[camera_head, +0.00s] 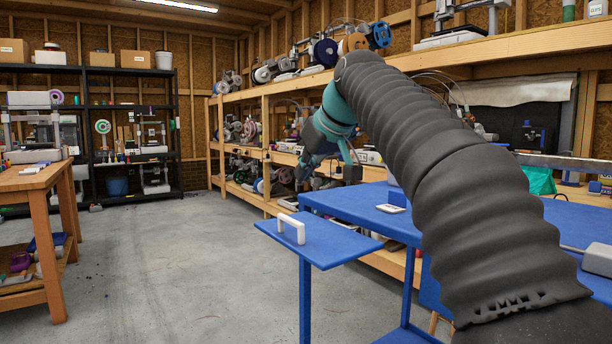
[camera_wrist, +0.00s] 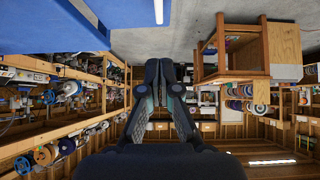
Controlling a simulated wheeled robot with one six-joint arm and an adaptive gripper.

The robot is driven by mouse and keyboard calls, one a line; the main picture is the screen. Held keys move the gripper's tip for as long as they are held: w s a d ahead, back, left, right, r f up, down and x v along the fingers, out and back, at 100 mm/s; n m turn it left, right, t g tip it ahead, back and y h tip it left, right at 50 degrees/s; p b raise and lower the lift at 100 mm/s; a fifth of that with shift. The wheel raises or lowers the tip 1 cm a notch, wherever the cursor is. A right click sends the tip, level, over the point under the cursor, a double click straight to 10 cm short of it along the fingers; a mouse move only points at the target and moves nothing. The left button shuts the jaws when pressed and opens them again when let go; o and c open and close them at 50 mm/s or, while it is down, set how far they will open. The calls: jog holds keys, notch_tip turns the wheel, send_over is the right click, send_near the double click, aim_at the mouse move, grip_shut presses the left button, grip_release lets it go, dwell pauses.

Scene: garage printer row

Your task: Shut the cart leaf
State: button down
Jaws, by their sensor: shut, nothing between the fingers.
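The blue cart leaf (camera_head: 325,244) extends level from the left side of the blue cart (camera_head: 362,203), with a post below it. A white handle (camera_head: 292,228) stands on the leaf near its far left edge. In the wrist view the handle (camera_wrist: 158,12) shows at the top edge, beside blue surface. My gripper (camera_head: 304,180) is above and beyond the leaf in the head view, apart from the handle. In the wrist view its dark fingers (camera_wrist: 158,68) are together with nothing between them. My arm hides part of the cart.
A wooden table (camera_head: 30,180) stands at the left. Open grey floor (camera_head: 170,260) lies between it and the cart. Wooden shelves (camera_head: 240,150) with spools and printers run behind the cart. A small pale item (camera_head: 390,208) lies on the cart top.

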send_over(288, 217)
jog(key=s+d, duration=0.1)
jog(key=s, duration=0.2)
notch_tip(288, 217, down, 5)
jog(key=shift+w+d+r+b, duration=0.1)
jog(key=shift+w+d+b, duration=0.05)
jog(key=shift+b, duration=0.2)
jog(key=shift+w+f+b, duration=0.2)
jog(key=shift+f+b, duration=0.3)
jog(key=shift+f, duration=1.65)
jog(key=shift+f+b, duration=0.1)
jog(key=shift+b, duration=0.25)
